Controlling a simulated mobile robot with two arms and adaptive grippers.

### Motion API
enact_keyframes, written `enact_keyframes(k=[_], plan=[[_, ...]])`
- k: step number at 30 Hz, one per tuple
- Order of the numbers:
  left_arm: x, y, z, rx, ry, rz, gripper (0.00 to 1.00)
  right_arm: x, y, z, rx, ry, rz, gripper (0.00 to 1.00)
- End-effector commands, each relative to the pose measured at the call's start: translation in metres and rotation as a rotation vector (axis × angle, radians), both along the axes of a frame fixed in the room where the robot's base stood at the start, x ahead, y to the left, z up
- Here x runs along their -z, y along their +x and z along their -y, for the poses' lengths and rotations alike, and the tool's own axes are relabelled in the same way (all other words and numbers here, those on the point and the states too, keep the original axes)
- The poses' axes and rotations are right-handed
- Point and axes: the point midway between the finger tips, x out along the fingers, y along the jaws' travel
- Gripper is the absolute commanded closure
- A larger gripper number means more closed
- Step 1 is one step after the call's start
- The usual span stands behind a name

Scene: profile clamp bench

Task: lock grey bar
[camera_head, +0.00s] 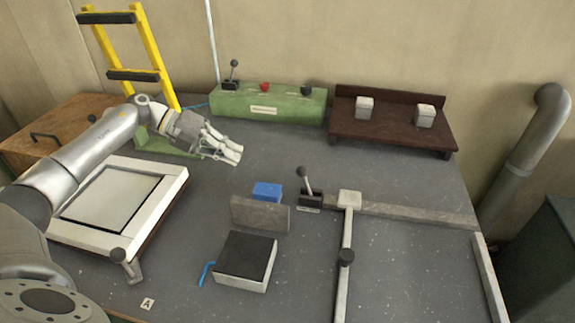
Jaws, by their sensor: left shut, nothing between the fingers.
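A long grey bar (415,214) lies flat on the bench at the right, running from a pale corner block (349,198) towards the right edge. My left gripper (237,154) is shut and empty, above the bench at the back left, apart from all these. My right gripper is out of view.
A green control box (268,104) and a dark brown rack (390,133) with two pale blocks stand at the back. A white-framed panel (165,195) lies left, under my arm. A black-topped box (246,262) sits in front. The mid-back bench is clear.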

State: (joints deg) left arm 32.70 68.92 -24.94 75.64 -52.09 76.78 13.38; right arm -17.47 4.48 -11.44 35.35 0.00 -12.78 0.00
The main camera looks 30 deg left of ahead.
Motion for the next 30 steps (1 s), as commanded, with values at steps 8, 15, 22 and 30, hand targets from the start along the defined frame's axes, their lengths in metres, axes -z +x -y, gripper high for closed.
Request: enact_keyframes(k=[8, 15, 22, 30], plan=[[0.003, 0.003, 0.007, 0.001, -0.002, -0.001, 1.00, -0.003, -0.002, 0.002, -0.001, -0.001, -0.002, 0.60], [0.023, 0.017, 0.043, 0.004, -0.005, -0.001, 1.00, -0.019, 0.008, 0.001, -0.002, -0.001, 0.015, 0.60], [0.047, 0.033, 0.081, 0.003, -0.004, -0.001, 1.00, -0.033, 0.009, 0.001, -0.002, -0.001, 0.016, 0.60], [0.049, 0.048, 0.112, 0.000, -0.001, 0.000, 1.00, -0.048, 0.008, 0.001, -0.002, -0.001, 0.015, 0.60]])
